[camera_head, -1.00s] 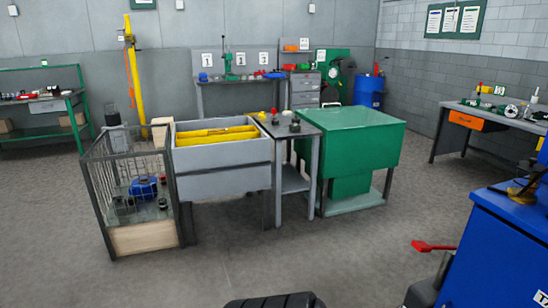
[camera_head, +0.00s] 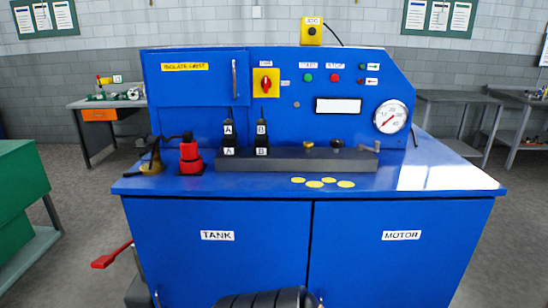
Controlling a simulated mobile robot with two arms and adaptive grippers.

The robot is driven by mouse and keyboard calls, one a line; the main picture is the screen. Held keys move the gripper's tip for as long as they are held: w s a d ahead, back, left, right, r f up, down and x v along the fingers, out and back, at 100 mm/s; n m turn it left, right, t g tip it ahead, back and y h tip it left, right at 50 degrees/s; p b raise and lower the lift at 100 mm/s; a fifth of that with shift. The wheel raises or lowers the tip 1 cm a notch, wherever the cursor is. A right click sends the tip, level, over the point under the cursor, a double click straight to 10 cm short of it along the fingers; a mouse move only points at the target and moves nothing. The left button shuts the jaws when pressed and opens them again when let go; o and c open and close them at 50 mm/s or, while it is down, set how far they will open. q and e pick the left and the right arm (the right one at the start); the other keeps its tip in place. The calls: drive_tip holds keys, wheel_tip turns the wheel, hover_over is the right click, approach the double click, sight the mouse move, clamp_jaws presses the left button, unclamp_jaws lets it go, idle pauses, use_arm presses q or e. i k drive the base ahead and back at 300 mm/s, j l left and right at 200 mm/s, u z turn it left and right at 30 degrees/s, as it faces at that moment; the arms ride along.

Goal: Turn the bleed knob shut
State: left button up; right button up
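The blue hydraulic bench (camera_head: 215,207) fills the middle of the head view. Along its top runs a dark grey block (camera_head: 235,165). A small brass-coloured knob (camera_head: 308,144) and a black knob (camera_head: 337,143) stand on the block, and a small metal fitting (camera_head: 368,148) is at its right end. No label tells which of these is the bleed knob, and I cannot tell whether it is open or shut. A round pressure gauge (camera_head: 391,117) is on the panel's right.
Levers marked A (camera_head: 229,132) and B (camera_head: 262,132) stand on the block. A red-and-black object (camera_head: 190,157) and a brass-based object (camera_head: 152,163) stand left; several yellow discs (camera_head: 345,184) lie in front. A red handle (camera_head: 112,255) juts out at lower left.

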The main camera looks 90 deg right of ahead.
sight(307, 146)
drive_tip(key=z, duration=2.9)
